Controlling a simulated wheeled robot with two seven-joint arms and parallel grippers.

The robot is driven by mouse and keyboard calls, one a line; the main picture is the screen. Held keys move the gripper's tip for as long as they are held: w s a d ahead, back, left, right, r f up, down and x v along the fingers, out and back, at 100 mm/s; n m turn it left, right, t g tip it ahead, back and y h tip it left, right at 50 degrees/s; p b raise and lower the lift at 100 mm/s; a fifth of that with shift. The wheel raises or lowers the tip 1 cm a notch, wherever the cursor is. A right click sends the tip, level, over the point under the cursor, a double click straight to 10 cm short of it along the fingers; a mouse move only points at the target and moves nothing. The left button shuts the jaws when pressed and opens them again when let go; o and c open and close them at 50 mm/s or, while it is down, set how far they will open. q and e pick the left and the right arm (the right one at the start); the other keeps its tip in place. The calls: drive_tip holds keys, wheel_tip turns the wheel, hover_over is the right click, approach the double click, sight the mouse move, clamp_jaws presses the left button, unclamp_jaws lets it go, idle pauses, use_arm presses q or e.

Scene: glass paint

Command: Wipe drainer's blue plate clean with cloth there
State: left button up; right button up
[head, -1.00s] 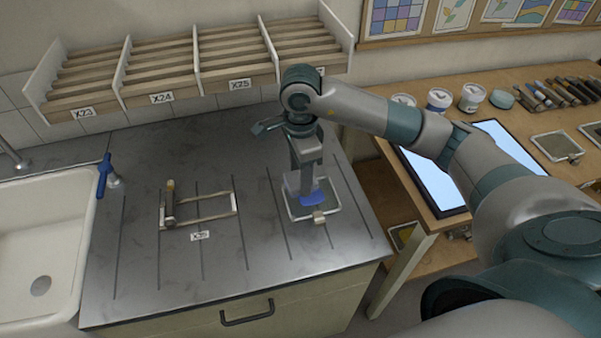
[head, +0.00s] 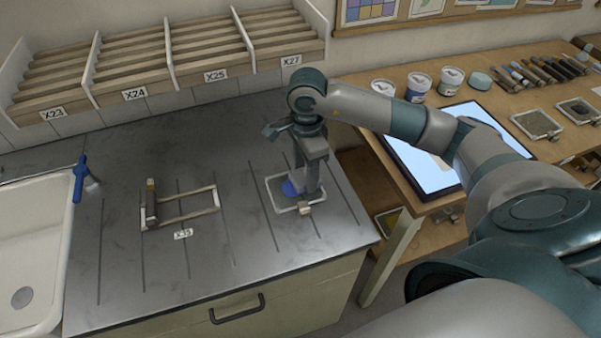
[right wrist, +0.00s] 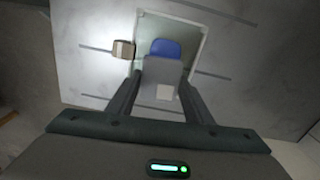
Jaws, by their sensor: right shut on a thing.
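The plate (head: 281,208) is a pale-framed panel lying flat on the grooved drainer (head: 240,240), with a small tan block at its near edge. A blue patch (head: 290,187) shows on it, partly hidden behind my right gripper. My right gripper (head: 307,192) points down over the plate and is shut on a grey thing, seemingly the cloth. In the right wrist view this grey cloth (right wrist: 163,74) sits between the fingers, beside the blue patch (right wrist: 165,48) and over the plate (right wrist: 194,34). Contact between cloth and plate is hard to judge. My left gripper is not in view.
A wooden holder (head: 188,217) with a bar at its left end lies left of the plate. A sink (head: 30,240) with a blue-handled tap is at the left. Slatted racks (head: 140,65) line the wall. A side table with a lit panel (head: 425,170) stands right.

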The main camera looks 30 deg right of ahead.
idle(0.6)
drive_tip(key=shift+b, duration=0.35)
drive_tip(key=shift+b, duration=0.4)
idle(0.3)
drive_tip(key=shift+f+b, duration=0.25)
drive_tip(key=shift+b, duration=0.35)
drive_tip(key=shift+f+b, duration=0.25)
drive_tip(key=shift+b, duration=0.1)
idle(0.7)
drive_tip(key=shift+a, duration=0.1)
